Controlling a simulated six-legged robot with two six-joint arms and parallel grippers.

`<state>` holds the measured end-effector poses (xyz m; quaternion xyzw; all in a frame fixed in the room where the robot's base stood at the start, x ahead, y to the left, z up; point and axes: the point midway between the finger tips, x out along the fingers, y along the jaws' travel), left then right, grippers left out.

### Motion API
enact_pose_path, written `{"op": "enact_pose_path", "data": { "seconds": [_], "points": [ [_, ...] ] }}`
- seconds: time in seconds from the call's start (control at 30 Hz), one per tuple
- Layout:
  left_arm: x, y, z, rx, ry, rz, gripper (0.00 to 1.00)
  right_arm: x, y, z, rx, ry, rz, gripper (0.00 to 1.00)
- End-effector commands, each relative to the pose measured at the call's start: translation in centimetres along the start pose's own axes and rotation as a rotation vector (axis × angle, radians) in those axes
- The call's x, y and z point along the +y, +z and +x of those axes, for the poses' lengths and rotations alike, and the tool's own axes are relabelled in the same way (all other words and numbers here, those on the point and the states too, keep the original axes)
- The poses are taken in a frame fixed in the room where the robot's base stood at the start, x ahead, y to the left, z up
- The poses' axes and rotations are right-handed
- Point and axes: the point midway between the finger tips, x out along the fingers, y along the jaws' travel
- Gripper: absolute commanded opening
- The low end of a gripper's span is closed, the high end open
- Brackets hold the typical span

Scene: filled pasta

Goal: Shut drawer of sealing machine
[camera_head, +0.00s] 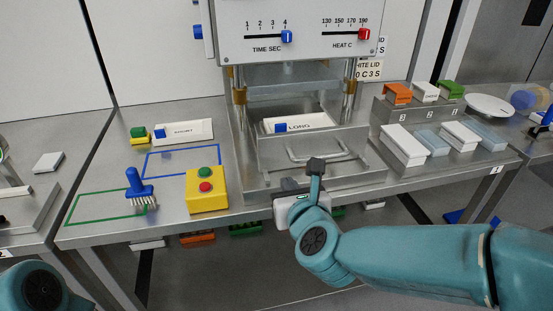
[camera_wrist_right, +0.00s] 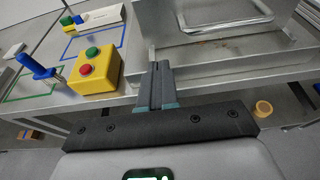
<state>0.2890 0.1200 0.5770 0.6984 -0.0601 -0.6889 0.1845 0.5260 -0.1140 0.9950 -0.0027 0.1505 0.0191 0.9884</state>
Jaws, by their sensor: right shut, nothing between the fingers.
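The sealing machine (camera_head: 297,47) stands at the back centre of the steel table. Its drawer (camera_head: 268,154) sticks out toward me and holds a white plate marked LONG (camera_head: 305,123). The drawer's bar handle (camera_head: 320,150) is on its front; it also shows in the right wrist view (camera_wrist_right: 232,27). My right gripper (camera_head: 289,184) is low at the table's front edge, in front of the drawer and left of the handle, apart from it. In the right wrist view its fingers (camera_wrist_right: 157,72) are together and empty. My left gripper is out of view.
A yellow button box (camera_head: 207,198) and a blue-handled brush (camera_head: 136,185) stand left of the drawer. A SHORT plate (camera_head: 182,132) lies behind them. White and clear boxes (camera_head: 403,146) stand at the right. The table edge runs just by my right gripper.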

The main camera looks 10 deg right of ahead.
Motion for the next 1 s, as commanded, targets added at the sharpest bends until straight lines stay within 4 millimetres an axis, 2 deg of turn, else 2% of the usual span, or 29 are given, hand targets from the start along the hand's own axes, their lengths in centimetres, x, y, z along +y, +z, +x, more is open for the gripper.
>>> {"op": "enact_pose_path", "data": {
  "seconds": [0.3,0.5,0.7,1.0],
  "points": [
    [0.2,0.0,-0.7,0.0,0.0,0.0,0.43,0.0,0.0,6.9,0.004,-0.003,0.0,0.0],
    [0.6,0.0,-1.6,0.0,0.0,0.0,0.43,0.0,0.8,10.3,0.001,-0.004,0.0,0.0],
    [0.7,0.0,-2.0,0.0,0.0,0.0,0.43,0.0,1.2,12.1,0.001,-0.005,0.0,0.0],
    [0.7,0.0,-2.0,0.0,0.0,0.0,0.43,0.0,1.2,12.3,0.001,-0.004,0.0,0.0]
  ]
}}
